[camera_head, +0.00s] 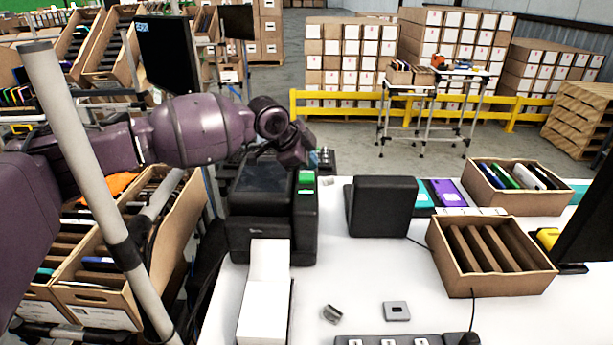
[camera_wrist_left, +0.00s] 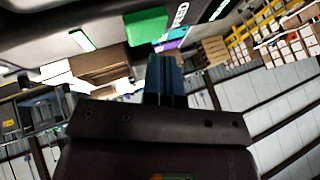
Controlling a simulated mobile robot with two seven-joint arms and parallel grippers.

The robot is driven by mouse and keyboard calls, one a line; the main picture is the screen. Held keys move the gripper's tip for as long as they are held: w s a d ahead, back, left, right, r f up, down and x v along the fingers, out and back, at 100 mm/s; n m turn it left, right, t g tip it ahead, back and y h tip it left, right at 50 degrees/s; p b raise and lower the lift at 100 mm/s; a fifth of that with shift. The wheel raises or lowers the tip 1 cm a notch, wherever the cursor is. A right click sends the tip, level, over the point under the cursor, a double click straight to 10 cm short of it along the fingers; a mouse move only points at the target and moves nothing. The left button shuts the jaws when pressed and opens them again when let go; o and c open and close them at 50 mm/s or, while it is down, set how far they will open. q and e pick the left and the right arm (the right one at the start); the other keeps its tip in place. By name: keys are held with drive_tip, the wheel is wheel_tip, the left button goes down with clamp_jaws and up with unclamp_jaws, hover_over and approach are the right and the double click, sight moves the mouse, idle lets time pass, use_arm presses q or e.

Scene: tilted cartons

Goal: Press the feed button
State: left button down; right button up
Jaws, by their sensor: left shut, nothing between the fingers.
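The black label printer (camera_head: 262,210) stands at the left of the white table, with a white label strip (camera_head: 265,290) coming out of its front. Its green feed button (camera_head: 306,177) is on the top right of the printer; in the left wrist view the green button (camera_wrist_left: 146,27) is large. My left gripper (camera_head: 320,159) is behind the button in the head view, its fingers partly hidden. In the left wrist view its closed fingers (camera_wrist_left: 165,62) are empty and end close to the button's edge. I cannot tell whether they touch it. My right gripper is not in view.
A black box-shaped device (camera_head: 381,206) stands right of the printer. An open carton with dividers (camera_head: 490,257) and a carton of coloured items (camera_head: 515,187) are farther right. A grey metal pole (camera_head: 90,180) stands at the left. The front middle of the table has small loose parts.

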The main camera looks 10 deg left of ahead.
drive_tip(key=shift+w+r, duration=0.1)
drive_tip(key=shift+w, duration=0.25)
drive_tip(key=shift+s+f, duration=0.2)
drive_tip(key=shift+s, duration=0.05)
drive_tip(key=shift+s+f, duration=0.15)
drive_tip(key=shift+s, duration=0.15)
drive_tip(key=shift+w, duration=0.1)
use_arm(q)
drive_tip(key=shift+f, duration=0.1)
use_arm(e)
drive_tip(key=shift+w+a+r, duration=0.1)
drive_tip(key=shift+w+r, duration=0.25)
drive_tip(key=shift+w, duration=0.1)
use_arm(q)
drive_tip(key=shift+f, duration=0.1)
